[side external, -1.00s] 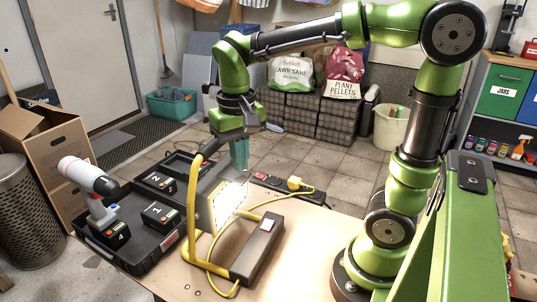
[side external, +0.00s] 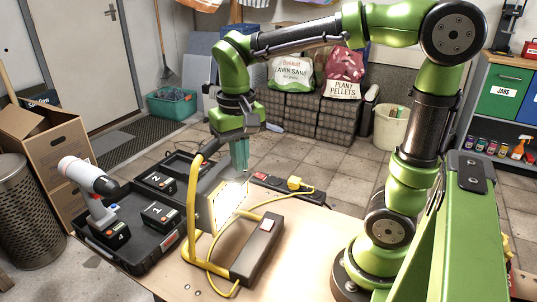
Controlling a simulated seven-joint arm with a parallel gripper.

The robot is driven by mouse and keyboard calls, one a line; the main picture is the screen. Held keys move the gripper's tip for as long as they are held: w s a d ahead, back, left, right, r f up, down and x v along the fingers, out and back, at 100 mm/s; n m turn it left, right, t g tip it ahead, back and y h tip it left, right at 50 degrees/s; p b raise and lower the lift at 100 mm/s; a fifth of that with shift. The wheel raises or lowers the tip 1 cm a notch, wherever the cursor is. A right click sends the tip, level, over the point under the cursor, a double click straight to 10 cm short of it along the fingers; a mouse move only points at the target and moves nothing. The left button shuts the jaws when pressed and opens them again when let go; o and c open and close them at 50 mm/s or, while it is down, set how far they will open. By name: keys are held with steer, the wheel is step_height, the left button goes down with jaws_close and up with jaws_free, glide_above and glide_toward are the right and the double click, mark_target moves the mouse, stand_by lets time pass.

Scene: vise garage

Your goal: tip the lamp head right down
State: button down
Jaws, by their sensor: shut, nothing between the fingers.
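The work lamp stands on the bench with a yellow tube frame (side external: 190,215) and a dark base (side external: 258,248). Its lit, flat lamp head (side external: 228,203) hangs in the frame, its bright face turned to the right and looking close to upright. My gripper (side external: 240,174) points down at the top edge of the lamp head, its greenish fingers shut with nothing between them. The fingertips overlap the bright edge of the head, and I cannot tell whether they touch it.
A black case (side external: 130,220) with batteries and a drill (side external: 92,195) lies left of the lamp. A yellow cable (side external: 215,268) loops around the lamp to a power strip (side external: 275,186) behind it. Bare bench (side external: 310,250) lies to the right of the lamp.

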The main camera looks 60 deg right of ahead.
mark_target(245, 177)
steer(key=shift+f, duration=0.1)
steer(key=shift+s+d+f, duration=0.1)
steer(key=shift+s+f, duration=0.15)
steer(key=shift+f, duration=0.9)
steer(key=shift+s+f, duration=0.2)
steer(key=shift+f, duration=0.9)
steer(key=shift+s+r, duration=0.1)
steer(key=shift+r, duration=4.4)
